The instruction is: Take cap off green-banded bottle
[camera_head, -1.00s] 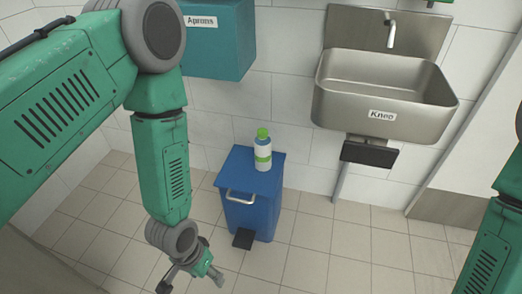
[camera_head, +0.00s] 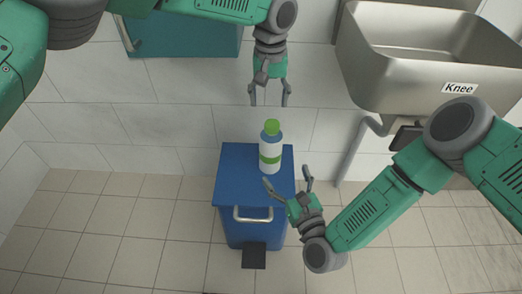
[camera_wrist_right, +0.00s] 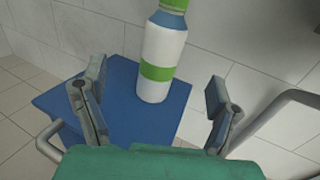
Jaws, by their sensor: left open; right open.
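The white bottle (camera_head: 270,151) has a green band, a blue shoulder and a green cap (camera_head: 272,127). It stands upright on the blue lid of a pedal bin (camera_head: 232,180). In the right wrist view the bottle (camera_wrist_right: 160,58) stands ahead between the fingers, its cap (camera_wrist_right: 175,4) cut by the top edge. My left gripper (camera_head: 269,101) is open, pointing down above and slightly behind the cap in the picture, apart from it. My right gripper (camera_head: 287,184) is open, low at the front right of the bottle, with fingers toward it and not touching.
A steel sink (camera_head: 425,55) labelled "Knee" hangs on the wall at the right, with a pipe below. A teal box (camera_head: 185,42) is on the wall at upper left. The bin has a front handle (camera_head: 253,215) and black pedal (camera_head: 254,256). Tiled floor is free at left.

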